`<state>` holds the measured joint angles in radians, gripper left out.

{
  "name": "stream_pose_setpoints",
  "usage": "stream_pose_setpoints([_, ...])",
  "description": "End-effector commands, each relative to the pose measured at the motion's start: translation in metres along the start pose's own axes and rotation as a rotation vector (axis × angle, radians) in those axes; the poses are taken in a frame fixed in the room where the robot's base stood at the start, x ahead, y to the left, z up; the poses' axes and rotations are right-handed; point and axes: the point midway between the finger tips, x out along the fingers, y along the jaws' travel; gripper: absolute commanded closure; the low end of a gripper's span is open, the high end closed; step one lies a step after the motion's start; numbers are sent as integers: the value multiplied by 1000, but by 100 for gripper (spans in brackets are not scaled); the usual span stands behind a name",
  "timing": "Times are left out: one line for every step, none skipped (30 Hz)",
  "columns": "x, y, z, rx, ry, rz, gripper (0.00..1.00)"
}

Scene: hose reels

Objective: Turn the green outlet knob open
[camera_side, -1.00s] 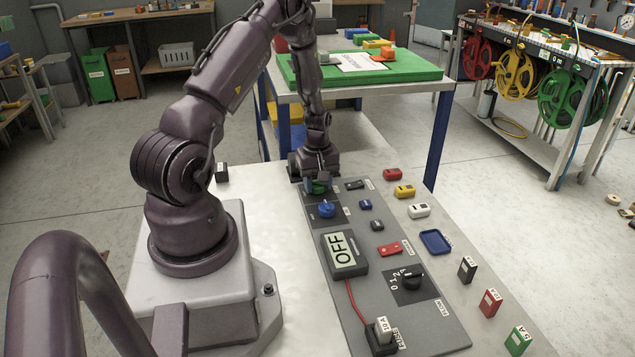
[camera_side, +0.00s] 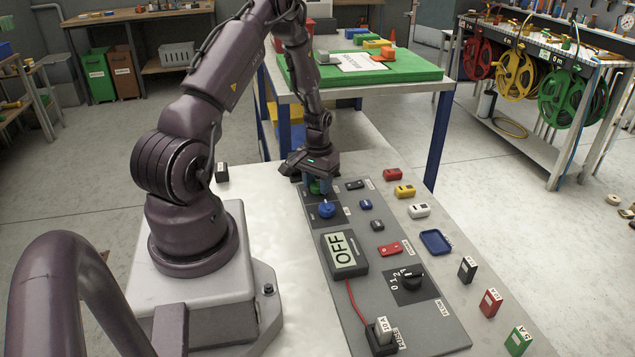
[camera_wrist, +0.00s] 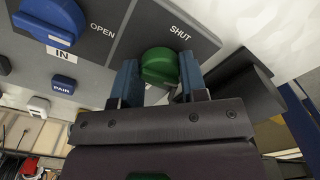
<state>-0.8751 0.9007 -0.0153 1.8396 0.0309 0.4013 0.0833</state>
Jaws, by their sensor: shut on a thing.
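The green outlet knob (camera_wrist: 159,66) sits on the grey panel in the wrist view, with the word SHUT above it and OPEN to its left. My gripper (camera_wrist: 160,76) has its blue fingers on both sides of the knob and is shut on it. In the side view the green knob (camera_side: 316,187) shows small between the fingers of my gripper (camera_side: 317,186) at the panel's far end. The knob's pointer direction is partly hidden. The blue knob (camera_side: 327,209), beside an IN label in the wrist view, stands just nearer on the panel.
The panel (camera_side: 420,325) also carries an OFF display (camera_side: 345,252), a black dial (camera_side: 411,279) and a red switch (camera_side: 390,249). Small coloured blocks and a blue tray (camera_side: 436,242) lie to its right. A bench with a green mat (camera_side: 425,68) stands behind.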

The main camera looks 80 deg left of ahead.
Motion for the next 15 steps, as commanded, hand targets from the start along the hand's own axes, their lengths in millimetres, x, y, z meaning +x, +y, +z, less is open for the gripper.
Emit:
stream_pose_setpoints([-1, 0, 0, 28, 0, 0, 84])
stream_pose_setpoints([-1, 0, 0, 45, 0, 0, 84])
stream_pose_setpoints([-1, 0, 0, 67, 0, 0, 84])
stream_pose_setpoints([-1, 0, 0, 81, 0, 0, 84])
stream_pose_setpoints([-1, 0, 0, 94, 0, 0, 84])
stream_pose_setpoints([-1, 0, 0, 111, 0, 0, 84])
stream_pose_setpoints([-1, -1, 0, 121, 0, 0, 84])
stream_pose_setpoints([-1, -1, 0, 131, 0, 0, 84])
stream_pose_setpoints([-1, -1, 0, 143, 0, 0, 84])
stream_pose_setpoints([-1, -1, 0, 151, 0, 0, 84])
stream_pose_setpoints([-1, -1, 0, 157, 0, -1, 84])
stream_pose_setpoints([-1, -1, 0, 164, 0, -1, 84])
stream_pose_setpoints([-1, -1, 0, 169, 0, -1, 84])
stream_pose_setpoints([-1, -1, 0, 173, 0, -1, 84])
stream_pose_setpoints([-1, -1, 0, 177, 0, -1, 84])
